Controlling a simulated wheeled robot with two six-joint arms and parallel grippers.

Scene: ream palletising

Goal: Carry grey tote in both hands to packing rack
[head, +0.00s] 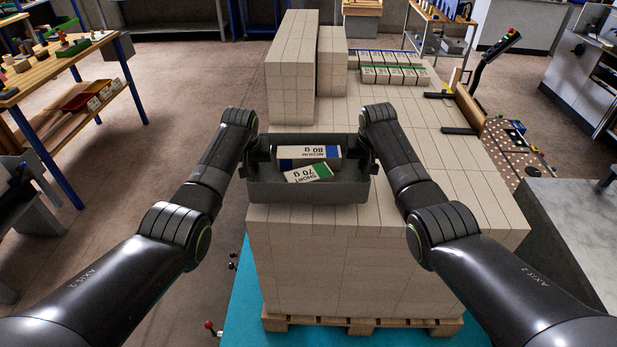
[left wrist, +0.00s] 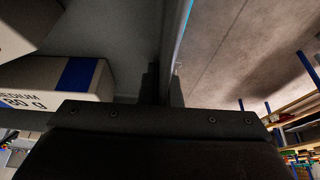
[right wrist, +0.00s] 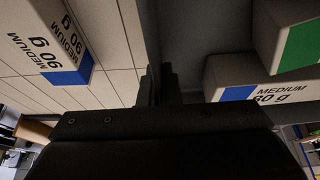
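The grey tote (head: 308,190) is in the middle of the head view, roughly level, in front of my column. It holds two paper reams: one with a blue band marked 80 g Medium (head: 308,153) and one with a green band marked 70 g Short (head: 308,173). My left gripper (head: 249,150) is shut on the tote's left wall, its fingers (left wrist: 163,88) on either side of it. My right gripper (head: 370,150) is shut on the right wall, fingers (right wrist: 156,88) likewise. Whether the tote touches the stack below is hidden.
A large ream stack (head: 340,255) on a wooden pallet (head: 345,322) fills the space under and beyond the tote. A taller stack (head: 292,60) rises behind it. A shelved wooden bench (head: 60,68) stands left, a grey worktop (head: 575,215) right. Brown floor is open at left.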

